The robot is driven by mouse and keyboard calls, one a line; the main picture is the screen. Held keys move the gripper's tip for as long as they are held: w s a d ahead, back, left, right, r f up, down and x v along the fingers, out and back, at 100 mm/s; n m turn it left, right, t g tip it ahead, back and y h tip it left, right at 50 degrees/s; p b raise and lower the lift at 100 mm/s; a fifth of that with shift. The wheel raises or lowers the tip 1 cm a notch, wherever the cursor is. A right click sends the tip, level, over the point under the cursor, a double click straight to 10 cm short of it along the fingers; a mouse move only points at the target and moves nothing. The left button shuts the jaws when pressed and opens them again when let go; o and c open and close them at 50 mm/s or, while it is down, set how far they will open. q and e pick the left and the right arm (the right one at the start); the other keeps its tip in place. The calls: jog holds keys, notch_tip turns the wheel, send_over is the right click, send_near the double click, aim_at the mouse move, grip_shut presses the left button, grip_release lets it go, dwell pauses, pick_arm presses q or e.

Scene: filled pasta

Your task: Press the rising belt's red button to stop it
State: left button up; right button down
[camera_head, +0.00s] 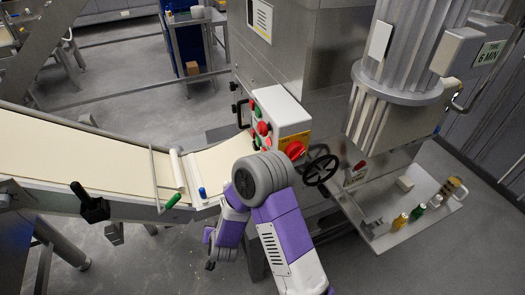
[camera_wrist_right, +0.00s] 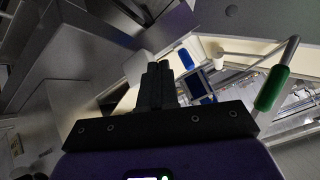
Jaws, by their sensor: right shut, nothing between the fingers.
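A white control box (camera_head: 281,112) stands at the upper end of the pale belt (camera_head: 90,155). Its face carries red and green buttons; one red button (camera_head: 263,128) shows on the left side, and a larger red knob (camera_head: 294,149) sits on a yellow plate. In the right wrist view my right gripper (camera_wrist_right: 156,70) is shut and empty. No button can be made out clearly in that view. My left gripper is not in view.
A green-ended handle (camera_head: 173,201) and blue knob (camera_head: 202,192) are beside the belt; the handle shows close on the right in the wrist view (camera_wrist_right: 271,88). A black handwheel (camera_head: 321,170) is right of my arm. A shelf (camera_head: 388,240) with small bottles juts out right.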

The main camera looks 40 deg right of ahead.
jog(key=w+d+r+m+t+h, duration=0.25)
jog(key=w+r+m+h, duration=0.2)
jog(key=r, duration=0.75)
jog(key=s+d+r+m+g+h, duration=0.1)
jog(key=d+r+m+h, duration=0.1)
jog(key=r, duration=0.5)
jog(key=s+d+r+m+g+h, duration=0.1)
jog(key=d+r+m+h, duration=0.1)
jog(key=r+m+h, duration=0.2)
notch_tip(320, 180, up, 4)
jog(key=shift+s+f+m+g+h+p, duration=0.25)
jog(key=shift+s+m+g+h+p, duration=0.1)
jog(key=shift+h, duration=0.3)
jog(key=shift+d, duration=0.15)
jog(key=s+d, duration=0.2)
jog(key=d, duration=0.6)
jog(key=shift+d+b, duration=0.2)
jog(key=shift+b, duration=0.15)
jog(key=shift+s+d, duration=0.15)
jog(key=shift+d, duration=0.25)
